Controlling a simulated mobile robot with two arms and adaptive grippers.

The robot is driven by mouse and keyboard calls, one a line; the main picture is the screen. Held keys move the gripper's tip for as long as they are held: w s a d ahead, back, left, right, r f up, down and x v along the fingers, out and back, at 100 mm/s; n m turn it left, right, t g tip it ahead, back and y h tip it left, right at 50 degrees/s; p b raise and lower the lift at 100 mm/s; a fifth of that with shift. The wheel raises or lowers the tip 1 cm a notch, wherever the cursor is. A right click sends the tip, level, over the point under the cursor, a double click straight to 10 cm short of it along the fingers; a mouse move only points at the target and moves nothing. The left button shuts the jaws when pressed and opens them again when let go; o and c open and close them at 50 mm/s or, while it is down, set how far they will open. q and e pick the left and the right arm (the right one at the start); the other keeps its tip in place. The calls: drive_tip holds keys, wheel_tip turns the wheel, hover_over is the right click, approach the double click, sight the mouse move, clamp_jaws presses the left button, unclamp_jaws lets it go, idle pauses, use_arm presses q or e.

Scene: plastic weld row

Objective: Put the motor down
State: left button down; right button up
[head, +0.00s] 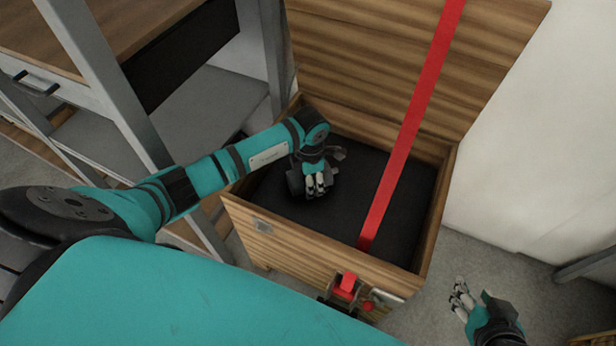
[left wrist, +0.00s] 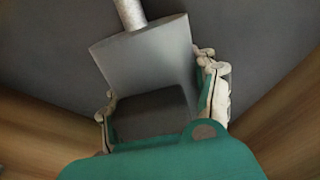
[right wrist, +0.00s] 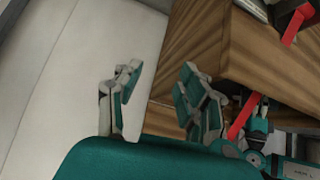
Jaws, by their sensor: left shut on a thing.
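The motor (left wrist: 145,60) is a grey block with a pale shaft and a dark rear part. It fills the space between the fingers of my left gripper (left wrist: 162,92) in the left wrist view. In the head view my left gripper (head: 317,188) is inside the open wooden crate (head: 325,246), shut on the motor (head: 295,182), which is partly hidden by the hand. The motor is over the crate's dark floor (head: 350,205); I cannot tell whether it touches. My right gripper (head: 462,298) is open and empty, outside the crate; it also shows in the right wrist view (right wrist: 160,82).
A red strap (head: 412,115) runs from the raised lid (head: 370,60) across the crate's opening to its front. A red latch (head: 347,284) sits on the front wall. A grey-framed shelf (head: 125,100) stands close on the left. The crate floor right of the strap is clear.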

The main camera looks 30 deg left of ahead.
use_arm(q)
drive_tip(key=shift+w, duration=0.15)
use_arm(e)
drive_tip(key=shift+w+a+r, duration=0.15)
drive_tip(key=shift+w+r, duration=0.15)
drive_tip(key=shift+w, duration=0.05)
drive_tip(key=shift+w+r+t, duration=0.15)
drive_tip(key=shift+w+t, duration=0.1)
drive_tip(key=shift+t, duration=0.15)
use_arm(q)
drive_tip(key=shift+c, duration=1.9)
unclamp_jaws()
drive_tip(key=shift+f, duration=0.15)
